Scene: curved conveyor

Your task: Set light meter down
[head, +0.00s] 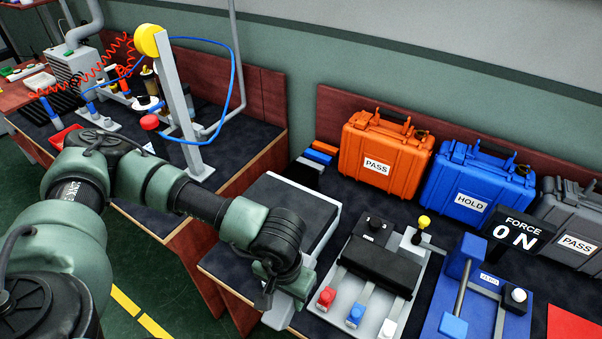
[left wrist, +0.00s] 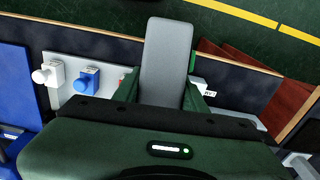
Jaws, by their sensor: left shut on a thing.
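My left gripper (head: 290,297) points down at the front edge of the dark-topped bench, left of the panel with coloured knobs. In the left wrist view, its green fingers (left wrist: 167,88) are shut on a long grey block with a rounded end, which looks like the light meter (left wrist: 167,58). In the head view only a small pale part of the light meter (head: 276,318) shows below the fingers; the rest is hidden. I cannot tell whether it touches the bench. My right gripper is not in view.
A grey flat-topped box (head: 285,215) stands just behind my left gripper. The knob panel (head: 385,265) and a blue fixture (head: 480,300) are to its right. Orange (head: 385,155), blue (head: 475,190) and grey (head: 575,222) cases line the back.

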